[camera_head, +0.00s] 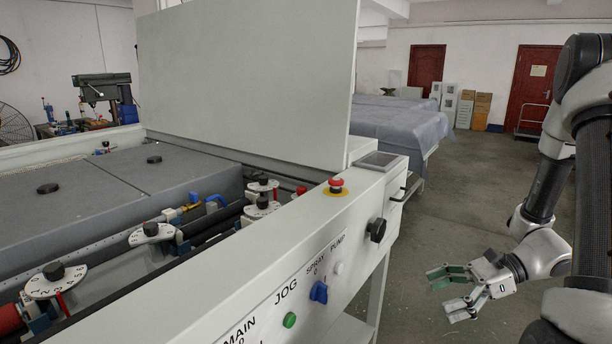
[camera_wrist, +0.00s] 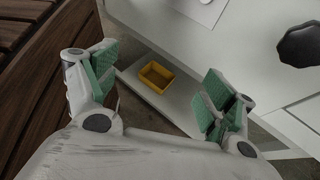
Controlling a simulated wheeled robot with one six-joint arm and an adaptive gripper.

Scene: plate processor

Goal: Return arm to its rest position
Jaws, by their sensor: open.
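My gripper (camera_head: 452,291) is at the lower right of the head view, in the free space to the right of the plate processor (camera_head: 228,285). Its fingers point left toward the machine's side. The fingers are apart and nothing is between them. In the wrist view my gripper (camera_wrist: 160,90) also shows open, with green pads on both fingers. My arm folds down along the right edge of the head view, and it touches nothing that I can see.
The front panel carries a red emergency stop (camera_head: 336,185), a black knob (camera_head: 376,229), a blue switch (camera_head: 319,291) and a green button (camera_head: 289,320). The lid (camera_head: 250,80) stands raised. A yellow bin (camera_wrist: 157,77) sits on a low shelf. Open floor (camera_head: 470,200) lies behind my gripper.

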